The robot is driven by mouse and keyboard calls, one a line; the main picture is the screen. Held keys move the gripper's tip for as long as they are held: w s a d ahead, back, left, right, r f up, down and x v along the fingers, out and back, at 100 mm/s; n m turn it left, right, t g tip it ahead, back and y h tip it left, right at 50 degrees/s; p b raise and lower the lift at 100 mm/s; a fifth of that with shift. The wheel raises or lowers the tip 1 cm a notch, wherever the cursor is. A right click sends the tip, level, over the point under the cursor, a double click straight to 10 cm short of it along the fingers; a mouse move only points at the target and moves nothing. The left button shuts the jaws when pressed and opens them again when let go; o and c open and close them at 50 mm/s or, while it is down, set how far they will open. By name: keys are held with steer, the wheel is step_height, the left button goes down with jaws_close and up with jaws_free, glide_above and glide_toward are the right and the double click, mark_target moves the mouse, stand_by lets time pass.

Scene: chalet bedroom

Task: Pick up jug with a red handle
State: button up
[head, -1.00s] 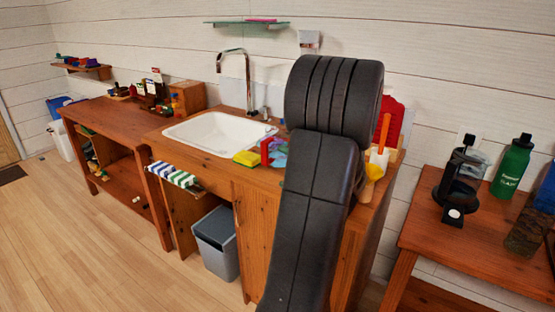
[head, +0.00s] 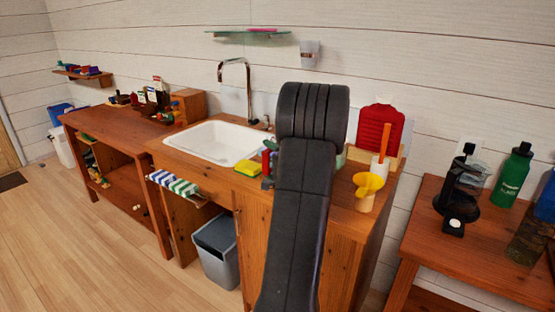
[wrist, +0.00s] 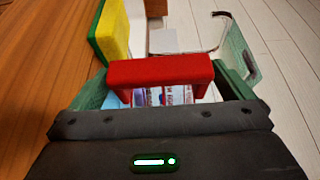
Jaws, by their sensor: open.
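The jug's red handle (wrist: 160,70) lies across the middle of the wrist view, between the two greenish fingers of my gripper (wrist: 165,95). The gripper is open, and I cannot tell whether a finger touches the handle. Blue, white and red patterns show below the handle; the jug's body is mostly hidden. In the head view, a small red part (head: 266,162) shows on the counter beside the yellow sponge, just left of my arm, which hides the gripper and most of that spot.
A yellow and green sponge (head: 248,168) lies left of the gripper; it also shows in the wrist view (wrist: 112,30). The white sink (head: 215,142) and tap (head: 248,90) are behind it. A yellow funnel (head: 367,188) and red board (head: 378,125) stand to the right.

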steer(key=shift+x, duration=0.95)
steer(key=shift+c, duration=0.4)
steer(key=shift+r, duration=0.1)
steer(key=c, duration=1.2)
